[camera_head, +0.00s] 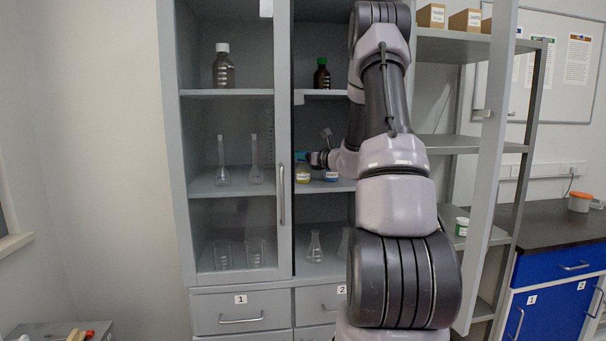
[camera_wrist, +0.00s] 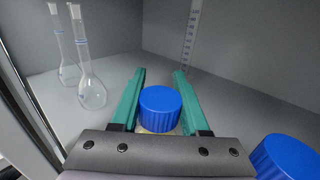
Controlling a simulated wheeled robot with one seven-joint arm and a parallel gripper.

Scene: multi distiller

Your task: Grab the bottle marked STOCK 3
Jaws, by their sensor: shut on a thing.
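A small bottle with yellow contents and a white label (camera_head: 303,175) stands on the middle shelf of the open right half of the cabinet. In the wrist view a blue-capped bottle (camera_wrist: 160,108) sits between the two teal fingers of my gripper (camera_wrist: 158,95), which is shut on it. My gripper (camera_head: 307,158) is at the top of the yellow bottle in the head view. A second bottle, with blue contents (camera_head: 331,176), stands just to the right, partly behind my arm. A second blue cap (camera_wrist: 285,158) shows at lower right. The label writing is too small to read.
Two volumetric flasks (camera_wrist: 88,85) stand to the left in the wrist view. The cabinet's left glass door (camera_head: 232,130) is closed. A brown bottle (camera_head: 322,75) is on the shelf above, and a conical flask (camera_head: 315,247) is below.

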